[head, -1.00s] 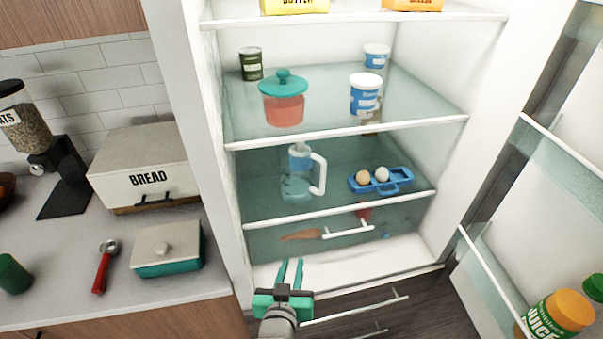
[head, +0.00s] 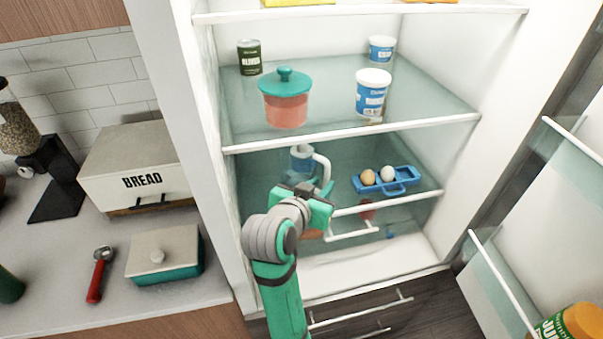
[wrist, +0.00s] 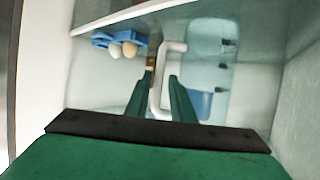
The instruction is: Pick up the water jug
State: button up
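The water jug (head: 302,160) is a clear bluish jug with a white handle (head: 325,166), on the middle fridge shelf. My arm hides its lower part in the head view. In the wrist view, which looks upside down, the jug (wrist: 207,50) is at the upper right and its handle (wrist: 157,90) runs between my two dark green fingers. My gripper (wrist: 160,92) is open, one finger on each side of the handle, with gaps visible. In the head view my gripper (head: 311,194) is in front of the jug at the shelf's front edge.
A blue egg tray (head: 402,188) with two eggs sits right of the jug. The shelf above (head: 340,136) holds a teal-lidded pot (head: 285,105), a can (head: 249,58) and tubs (head: 372,95). The left fridge wall is close. The door stands open at right.

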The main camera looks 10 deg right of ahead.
jog(key=shift+x, duration=4)
jog(key=shift+d+r, duration=0.15)
jog(key=shift+c, duration=0.4)
grip_shut()
jog(key=shift+r, duration=0.1)
